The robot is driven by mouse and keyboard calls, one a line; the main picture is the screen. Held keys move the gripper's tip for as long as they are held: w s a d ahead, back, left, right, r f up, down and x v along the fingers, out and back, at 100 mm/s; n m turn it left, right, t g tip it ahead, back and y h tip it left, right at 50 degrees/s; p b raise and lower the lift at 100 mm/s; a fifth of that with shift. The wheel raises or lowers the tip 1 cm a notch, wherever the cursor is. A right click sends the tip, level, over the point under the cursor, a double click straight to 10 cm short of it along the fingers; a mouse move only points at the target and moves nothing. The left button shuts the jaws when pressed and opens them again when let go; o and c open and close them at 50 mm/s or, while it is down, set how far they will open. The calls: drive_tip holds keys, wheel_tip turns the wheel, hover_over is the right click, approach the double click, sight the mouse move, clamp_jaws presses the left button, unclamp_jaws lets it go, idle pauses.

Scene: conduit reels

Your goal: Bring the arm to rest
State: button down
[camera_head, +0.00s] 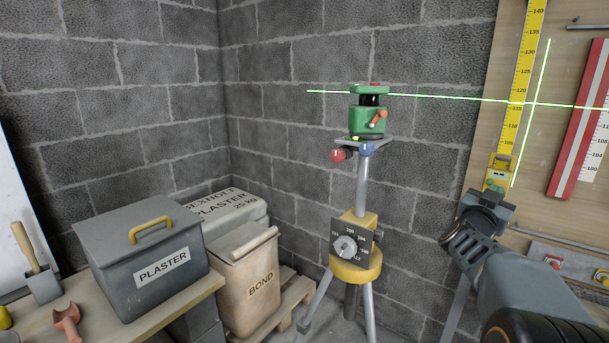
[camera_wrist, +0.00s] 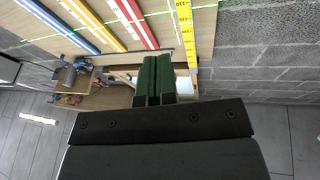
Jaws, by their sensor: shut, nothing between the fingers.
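My arm reaches in from the lower right in the head view, with my gripper (camera_head: 489,196) in front of the wooden board. In the wrist view the two dark green fingers of my gripper (camera_wrist: 153,68) lie side by side, shut, with nothing held between them. A small yellow and green device (camera_head: 497,173) shows just above the gripper in the head view, on the lower part of the yellow measuring staff (camera_head: 526,60). I cannot tell the gap between the gripper and this device. The staff also shows in the wrist view (camera_wrist: 186,35), beyond the fingers.
A green laser level (camera_head: 368,118) stands on a tripod (camera_head: 362,195) left of my arm, casting green lines. A grey plaster bin (camera_head: 150,260) and a bond bag (camera_head: 250,275) stand further left. A red and white staff (camera_head: 585,110) hangs on the board (camera_head: 550,200) at right.

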drive_tip(key=s+a+r+n+y+p, duration=0.1)
drive_tip(key=a+r+n+y+p, duration=0.3)
drive_tip(key=a+y+p, duration=0.65)
drive_tip(key=s+a+r+n+y+p, duration=0.2)
drive_tip(key=a+n+y+p, duration=0.4)
drive_tip(key=a, duration=0.7)
drive_tip(key=s+a+n+g+p, duration=0.1)
drive_tip(key=s+a+g+p, duration=0.2)
drive_tip(key=s, duration=0.5)
drive_tip(key=s+a+n+g+p, duration=0.1)
drive_tip(key=s+a+g+p, duration=0.3)
drive_tip(key=s+g+p, duration=0.2)
drive_tip(key=s+p, duration=0.2)
drive_tip(key=s, duration=0.1)
drive_tip(key=shift+f, duration=0.4)
drive_tip(key=shift+y, duration=0.25)
